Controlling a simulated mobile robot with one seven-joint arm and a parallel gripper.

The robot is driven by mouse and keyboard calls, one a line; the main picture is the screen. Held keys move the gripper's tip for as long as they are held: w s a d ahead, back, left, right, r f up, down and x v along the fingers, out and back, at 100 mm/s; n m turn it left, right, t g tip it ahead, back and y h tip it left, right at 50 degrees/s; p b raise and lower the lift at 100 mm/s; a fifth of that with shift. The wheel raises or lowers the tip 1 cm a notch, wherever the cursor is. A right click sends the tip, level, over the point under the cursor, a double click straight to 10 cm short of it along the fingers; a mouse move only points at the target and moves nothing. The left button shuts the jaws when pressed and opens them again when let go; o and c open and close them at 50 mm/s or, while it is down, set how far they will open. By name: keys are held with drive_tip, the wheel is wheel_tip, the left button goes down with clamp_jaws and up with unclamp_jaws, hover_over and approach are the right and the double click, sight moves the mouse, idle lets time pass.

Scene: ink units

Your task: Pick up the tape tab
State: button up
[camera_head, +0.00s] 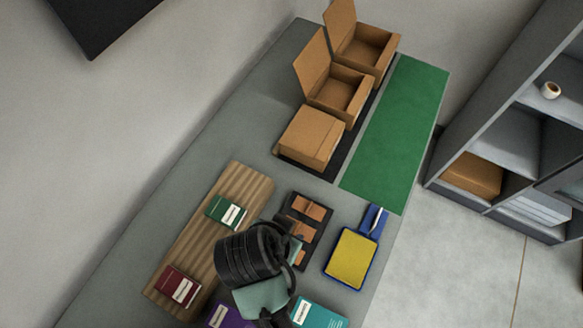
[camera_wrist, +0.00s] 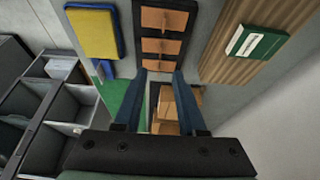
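Three orange-brown tape tabs lie in a dark sectioned tray (camera_head: 322,222), which also shows in the wrist view (camera_wrist: 186,37). The tab nearest the cardboard boxes (camera_head: 309,208) is the lowest of the three in the wrist view (camera_wrist: 159,64). The middle tab (camera_wrist: 162,45) and the far tab (camera_wrist: 163,20) lie beyond it. My gripper (camera_wrist: 159,76) is open and empty, its blue fingers apart. In the wrist view its tips appear close to the lowest tab; their height above it is unclear. In the head view my arm covers part of the tray's near side.
A yellow pad on a blue base (camera_head: 350,260) lies right of the tray. A ridged wooden board (camera_head: 200,245) with a green box (camera_head: 226,213) and red box (camera_head: 177,287) lies left. Cardboard boxes (camera_head: 311,138) and a green mat (camera_head: 398,130) are behind. Shelves (camera_head: 510,150) stand right.

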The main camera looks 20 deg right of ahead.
approach(300, 226)
drive_tip(key=shift+s+d+f, duration=0.1)
drive_tip(key=shift+s+f, duration=0.05)
drive_tip(key=shift+p+x, duration=0.65)
drive_tip(key=shift+x, duration=2.4)
clamp_jaws()
